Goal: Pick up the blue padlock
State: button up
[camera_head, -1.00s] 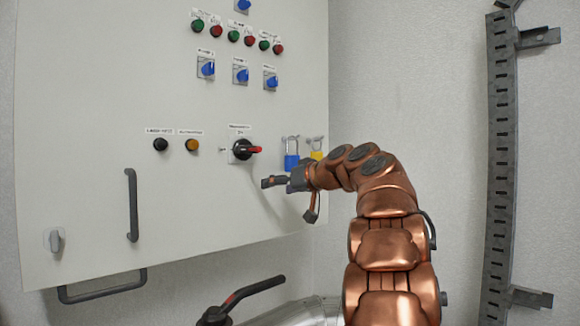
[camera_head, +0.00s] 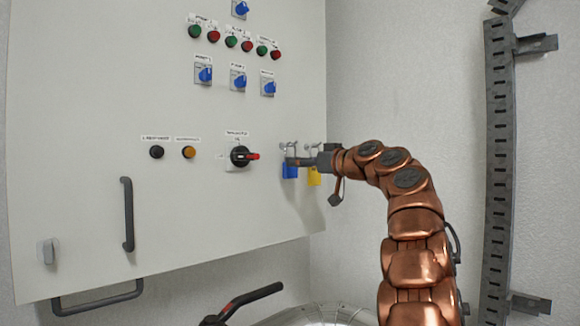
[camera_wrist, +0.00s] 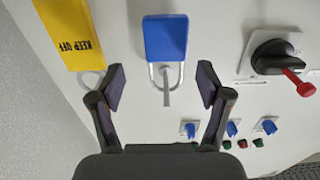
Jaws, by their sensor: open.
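The blue padlock (camera_head: 290,171) hangs by its shackle from a hook on the white cabinet's front. In the wrist view its blue body (camera_wrist: 166,38) is at top centre, with the grey shackle and hook below it. My gripper (camera_wrist: 162,85) is open, with one finger on each side of the shackle and no contact visible. In the head view my gripper (camera_head: 292,161) is in front of the padlock's upper part and hides its shackle.
A black rotary switch with a red handle (camera_head: 241,156) is to the left. Several buttons and blue knobs are on the cabinet (camera_head: 80,100).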

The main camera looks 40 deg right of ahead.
jog(key=w, duration=0.1)
jog(key=w+p, duration=0.2)
jog(key=shift+w+a+r, duration=0.15)
jog(key=shift+w+a, duration=0.1)
jog(key=shift+w, duration=0.05)
jog(key=shift+w+f+p, duration=0.2)
jog(key=shift+w+p, duration=0.2)
jog(key=shift+w, duration=0.1)
jog(key=c, duration=1.3)
